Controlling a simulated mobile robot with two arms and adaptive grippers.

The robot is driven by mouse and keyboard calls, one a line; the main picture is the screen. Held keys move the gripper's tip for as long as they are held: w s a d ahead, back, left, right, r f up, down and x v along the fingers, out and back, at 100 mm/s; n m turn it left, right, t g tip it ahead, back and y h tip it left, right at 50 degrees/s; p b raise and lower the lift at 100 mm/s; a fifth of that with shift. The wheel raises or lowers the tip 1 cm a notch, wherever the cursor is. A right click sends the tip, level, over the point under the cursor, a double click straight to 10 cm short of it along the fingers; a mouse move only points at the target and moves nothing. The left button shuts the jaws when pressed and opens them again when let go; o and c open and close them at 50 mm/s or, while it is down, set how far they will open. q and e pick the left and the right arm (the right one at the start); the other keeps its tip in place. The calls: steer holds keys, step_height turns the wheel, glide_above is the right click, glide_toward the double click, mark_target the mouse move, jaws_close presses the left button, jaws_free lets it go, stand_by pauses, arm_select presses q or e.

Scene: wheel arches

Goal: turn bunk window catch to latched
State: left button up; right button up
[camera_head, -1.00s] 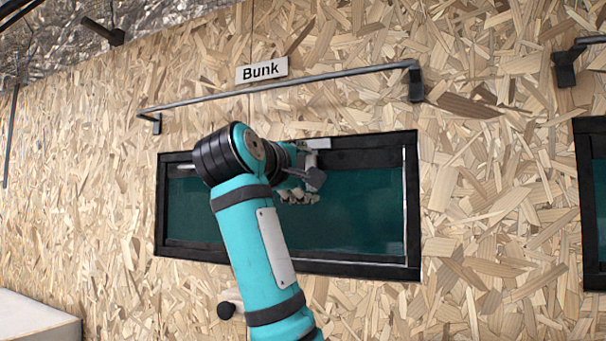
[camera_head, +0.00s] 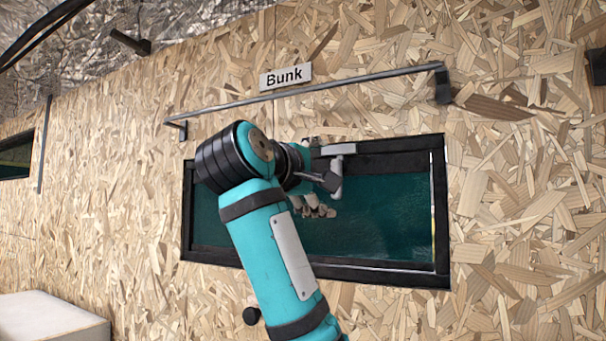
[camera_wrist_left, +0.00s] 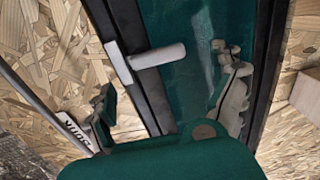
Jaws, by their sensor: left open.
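The bunk window (camera_head: 390,215) has a black frame and a dark green pane, below a "Bunk" sign (camera_head: 286,76). Its pale grey catch (camera_head: 338,150) sits on the top bar of the frame, with its handle pointing down over the pane. The catch also shows in the left wrist view (camera_wrist_left: 158,56), its handle lying across the pane. My left gripper (camera_head: 318,178) is open and empty at the window, just left of the catch. In the left wrist view its fingers (camera_wrist_left: 165,72) are spread on either side of the handle; contact cannot be told. My right gripper is out of view.
A grey rail (camera_head: 310,88) runs along the chipboard wall (camera_head: 520,190) above the window. A white box-like surface (camera_head: 45,318) is at the lower left. A dark knob (camera_head: 251,316) is below the window.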

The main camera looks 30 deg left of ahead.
arm_select(q)
steer(key=s, duration=0.8)
steer(key=shift+s+d, duration=0.15)
steer(key=shift+d, duration=0.1)
